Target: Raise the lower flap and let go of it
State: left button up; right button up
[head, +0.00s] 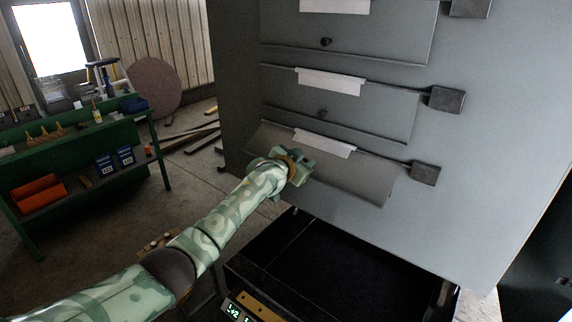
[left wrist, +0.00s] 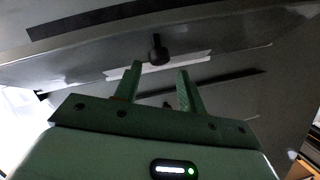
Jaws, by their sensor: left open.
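The lower flap (head: 358,180) is the lowest of the grey flaps on the tall enclosure in the head view. It stands tilted outward, its bottom edge away from the panel face. A white strip (head: 324,144) runs along its top. My left gripper (head: 305,167) is at the flap's left part, hiding some of it and its knob in the head view. In the left wrist view the two fingers (left wrist: 159,78) are apart, with a dark round knob (left wrist: 157,51) showing between and just past their tips. I cannot tell whether they touch it. My right gripper is not in view.
The middle flap (head: 385,112) and upper flap (head: 395,38) hang above, with dark boxes (head: 425,173) at the right of the flaps. A black open bin (head: 325,262) lies below. A green workbench (head: 80,150) stands at the left, beyond open floor.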

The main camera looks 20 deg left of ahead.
pick_arm(q)
jog(key=v, duration=1.5)
jog(key=shift+a, duration=0.2)
